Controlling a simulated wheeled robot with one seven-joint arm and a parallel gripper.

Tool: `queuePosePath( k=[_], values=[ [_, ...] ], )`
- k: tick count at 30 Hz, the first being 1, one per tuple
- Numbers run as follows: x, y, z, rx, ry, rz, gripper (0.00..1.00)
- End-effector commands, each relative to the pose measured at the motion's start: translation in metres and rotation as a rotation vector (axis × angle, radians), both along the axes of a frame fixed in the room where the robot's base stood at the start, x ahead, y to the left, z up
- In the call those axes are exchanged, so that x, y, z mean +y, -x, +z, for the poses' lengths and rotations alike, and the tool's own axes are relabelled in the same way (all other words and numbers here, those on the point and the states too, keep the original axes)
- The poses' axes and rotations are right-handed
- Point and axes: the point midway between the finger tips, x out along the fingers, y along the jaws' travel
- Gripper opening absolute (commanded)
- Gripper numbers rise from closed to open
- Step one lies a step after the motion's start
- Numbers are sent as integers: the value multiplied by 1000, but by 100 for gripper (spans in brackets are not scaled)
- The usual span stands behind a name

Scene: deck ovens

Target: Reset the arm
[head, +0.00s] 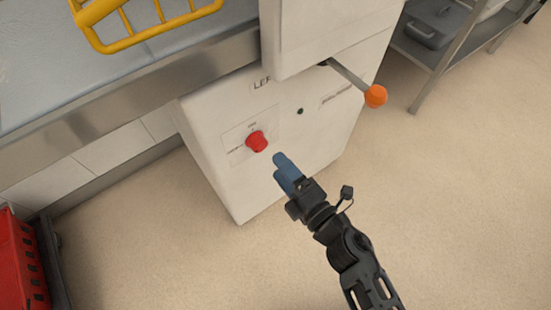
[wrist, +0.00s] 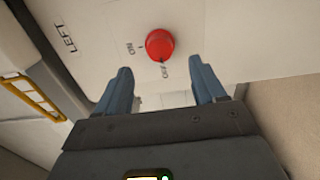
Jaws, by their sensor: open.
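My gripper (head: 283,168) has blue fingers and is in front of the white machine's front panel, just to the lower right of a red knob (head: 257,141). In the wrist view the fingers of my gripper (wrist: 160,92) are spread apart with nothing between them. The red knob (wrist: 160,45) shows beyond the fingertips, between the words ON and OFF. The gripper looks apart from the knob. My arm reaches in from the lower right of the head view.
A lever with an orange ball (head: 375,96) sticks out from the white machine (head: 290,130). A metal counter (head: 130,90) with a yellow rack (head: 150,40) is upper left. A red crate (head: 20,265) stands lower left. A metal shelf (head: 415,50) is upper right. The floor at right is clear.

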Motion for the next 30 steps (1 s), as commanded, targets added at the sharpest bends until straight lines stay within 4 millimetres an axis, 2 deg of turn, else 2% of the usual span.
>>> queuePosePath(
  k=[17, 20, 23, 26, 30],
  values=[
    [-1, 2, 0, 0, 0, 0, 69],
    [-5, 7, -1, 12, -17, -9, 69],
    [-18, 26, 0, 54, -77, -39, 69],
    [-40, 57, 3, 125, -189, -97, 69],
    [-76, 108, 16, 239, -390, -195, 69]
  ],
)
